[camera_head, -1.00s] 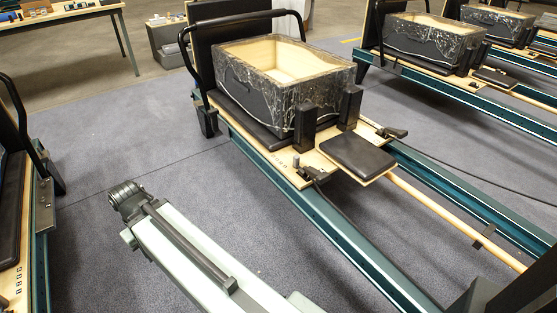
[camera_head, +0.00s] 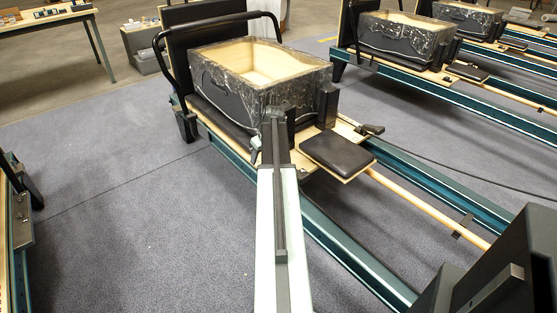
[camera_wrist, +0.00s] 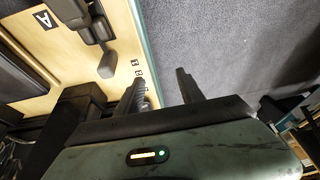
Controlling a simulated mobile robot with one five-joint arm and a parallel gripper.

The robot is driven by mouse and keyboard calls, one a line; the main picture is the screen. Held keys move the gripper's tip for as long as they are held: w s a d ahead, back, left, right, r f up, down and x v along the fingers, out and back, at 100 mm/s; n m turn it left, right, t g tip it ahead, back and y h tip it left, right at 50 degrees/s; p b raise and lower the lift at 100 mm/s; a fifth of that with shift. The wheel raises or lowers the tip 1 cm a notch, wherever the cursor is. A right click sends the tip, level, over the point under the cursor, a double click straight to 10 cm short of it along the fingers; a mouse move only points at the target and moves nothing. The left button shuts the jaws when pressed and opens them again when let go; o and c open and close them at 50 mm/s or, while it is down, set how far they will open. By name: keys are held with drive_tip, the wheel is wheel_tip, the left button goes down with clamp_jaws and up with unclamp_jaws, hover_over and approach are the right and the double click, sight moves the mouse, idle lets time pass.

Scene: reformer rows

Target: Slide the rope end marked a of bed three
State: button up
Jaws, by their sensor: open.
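In the wrist view, a black tag with a white A (camera_wrist: 44,19) lies on the pale wooden board. Beside it a dark, knobbed fitting (camera_wrist: 105,66), seemingly the rope end marked A, sticks out toward the board's edge. My gripper (camera_wrist: 160,90) is open and empty, its fingers over the board's edge and the carpet, apart from the fitting. In the head view, my arm reaches over the near side of the reformer bed (camera_head: 340,245) and hides the near fitting. A similar dark fitting (camera_head: 369,129) shows on the far side. I cannot read the bed's number.
A plastic-wrapped box (camera_head: 225,90) stands on the carriage. A black padded block (camera_head: 338,152) sits in front of it. A dark upright block (camera_head: 490,275) stands at the lower right. Carpet (camera_head: 150,225) left of my arm is clear. More beds stand behind right.

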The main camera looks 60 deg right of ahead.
drive_tip(key=shift+h, duration=0.3)
drive_tip(key=s+d, duration=0.4)
drive_tip(key=d, duration=0.1)
drive_tip(key=s+d, duration=0.2)
drive_tip(key=shift+d+r, duration=0.25)
drive_tip(key=shift+d, duration=0.1)
drive_tip(key=b+x, duration=0.7)
drive_tip(key=shift+w+f, duration=0.1)
drive_tip(key=shift+f, duration=0.15)
drive_tip(key=shift+w+f, duration=0.25)
drive_tip(key=shift+r, duration=0.1)
clamp_jaws()
